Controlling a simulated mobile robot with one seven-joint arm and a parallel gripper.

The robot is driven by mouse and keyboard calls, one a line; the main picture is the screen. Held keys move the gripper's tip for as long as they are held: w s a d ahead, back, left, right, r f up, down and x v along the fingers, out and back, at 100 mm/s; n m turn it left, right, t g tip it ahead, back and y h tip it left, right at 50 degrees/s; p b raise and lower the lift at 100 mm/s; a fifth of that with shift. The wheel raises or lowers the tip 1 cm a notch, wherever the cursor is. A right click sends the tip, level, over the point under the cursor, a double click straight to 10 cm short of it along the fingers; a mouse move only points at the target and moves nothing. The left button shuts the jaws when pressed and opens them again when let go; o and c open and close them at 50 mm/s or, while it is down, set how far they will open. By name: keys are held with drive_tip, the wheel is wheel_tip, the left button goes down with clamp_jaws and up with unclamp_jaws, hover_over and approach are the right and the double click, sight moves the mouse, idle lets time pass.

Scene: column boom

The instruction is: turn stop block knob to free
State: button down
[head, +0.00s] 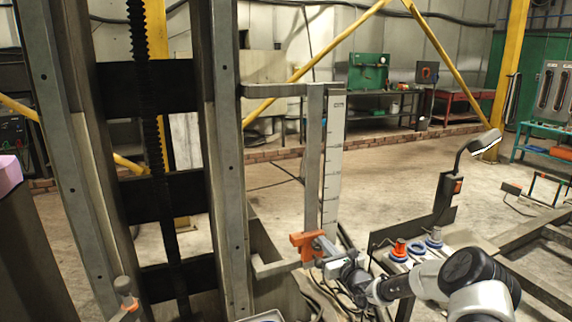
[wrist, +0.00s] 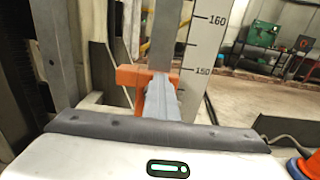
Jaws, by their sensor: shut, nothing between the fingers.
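The orange stop block (head: 303,240) sits on the grey vertical bar beside the scale plate, low on the column's right side. It also shows in the wrist view (wrist: 130,76), close ahead, near the 150 mark. My gripper (head: 322,247) is shut and empty, just right of the block. In the wrist view its grey fingers (wrist: 163,90) overlap the block's right part. I cannot tell whether they touch it. The stop block's knob cannot be made out; the fingers cover that part, so its setting does not show.
The scale plate (head: 333,160) stands upright behind the bar. The steel column (head: 228,150) rises on the left. A panel with orange (head: 400,248) and blue (head: 416,248) knobs and a lamp (head: 484,142) stand right, near my arm. Open floor lies behind.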

drive_tip(key=shift+s+a+f+p, duration=0.3)
drive_tip(key=shift+a+f+p, duration=0.1)
drive_tip(key=shift+p, duration=0.1)
drive_tip(key=shift+r, duration=0.1)
drive_tip(key=p+v, duration=0.1)
drive_tip(key=v, duration=0.1)
drive_tip(key=p+v, duration=0.2)
drive_tip(key=r+p+v, duration=0.1)
drive_tip(key=p+v, duration=0.1)
drive_tip(key=shift+w+d, duration=0.1)
drive_tip(key=shift+w, duration=0.05)
idle(0.3)
